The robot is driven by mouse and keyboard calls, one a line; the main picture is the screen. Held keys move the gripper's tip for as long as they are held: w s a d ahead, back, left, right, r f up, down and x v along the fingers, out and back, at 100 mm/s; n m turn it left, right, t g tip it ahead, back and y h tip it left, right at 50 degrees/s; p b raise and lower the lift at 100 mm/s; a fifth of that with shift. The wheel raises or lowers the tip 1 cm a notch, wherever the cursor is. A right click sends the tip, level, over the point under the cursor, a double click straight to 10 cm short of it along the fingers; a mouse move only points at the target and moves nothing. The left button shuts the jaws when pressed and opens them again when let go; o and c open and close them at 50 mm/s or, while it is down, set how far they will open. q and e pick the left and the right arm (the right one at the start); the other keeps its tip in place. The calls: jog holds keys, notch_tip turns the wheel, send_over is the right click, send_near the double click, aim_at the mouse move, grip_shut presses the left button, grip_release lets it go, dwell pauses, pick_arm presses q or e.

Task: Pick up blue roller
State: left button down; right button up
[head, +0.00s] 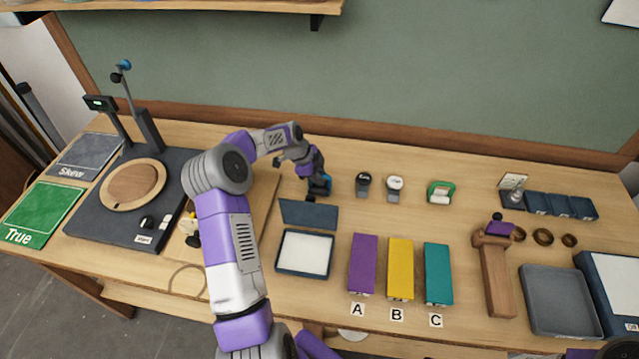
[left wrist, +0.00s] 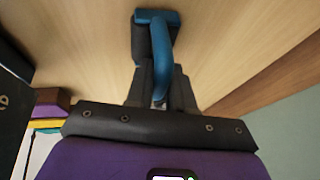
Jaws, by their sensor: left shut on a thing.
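The blue roller (head: 319,186) is at the back of the table, at the end of my left arm, mostly hidden by the gripper in the head view. In the left wrist view it shows as a blue curved piece (left wrist: 160,42) with a dark part beside it. My left gripper (head: 318,180) points down and is shut on it; its dark fingers (left wrist: 160,95) close around the lower end of the blue piece. I cannot tell whether the roller touches the table. My right gripper is not in view.
A lidded box (head: 305,253), two watches (head: 363,184) (head: 394,187) and a green case (head: 440,192) are nearby. Purple (head: 362,264), yellow (head: 400,269) and teal (head: 438,273) blocks lie in front. A wooden stand (head: 495,280) and grey tray (head: 562,300) are at right.

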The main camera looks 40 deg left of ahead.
pick_arm(q)
notch_tip(320, 180, up, 18)
jog(key=p, duration=0.1)
jog(key=shift+p, duration=0.3)
dwell(0.4)
